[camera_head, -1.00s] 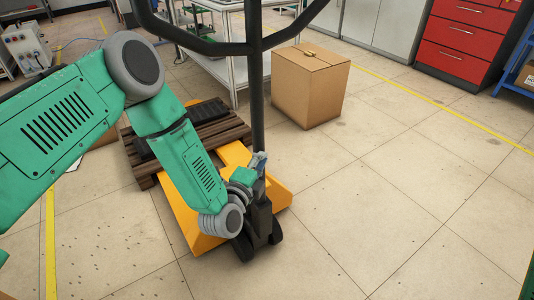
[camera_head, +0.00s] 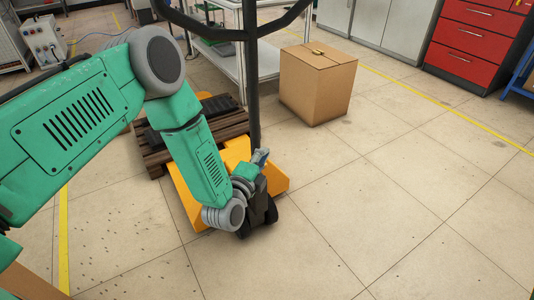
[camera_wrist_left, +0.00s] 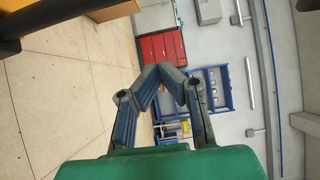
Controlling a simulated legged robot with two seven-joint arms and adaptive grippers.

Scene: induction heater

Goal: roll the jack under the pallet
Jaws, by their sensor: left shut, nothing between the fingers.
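The yellow pallet jack (camera_head: 277,183) stands on the floor at the middle, with a tall black handle (camera_head: 252,95) and black wheels at its near end. Its far end reaches the brown slatted wooden pallet (camera_head: 155,160); my left arm hides much of where they meet, so I cannot tell how far the forks lie under it. My left gripper (camera_head: 262,157) is at the base of the handle, at the jack's near end. In the left wrist view its fingers (camera_wrist_left: 162,73) are shut with nothing between them. My right gripper is out of view.
A cardboard box (camera_head: 316,88) stands just right of the handle, beyond the jack. A white-framed workbench (camera_head: 240,60) is behind the pallet. Red drawers (camera_head: 474,45) stand at the far right. The floor right of the jack is clear.

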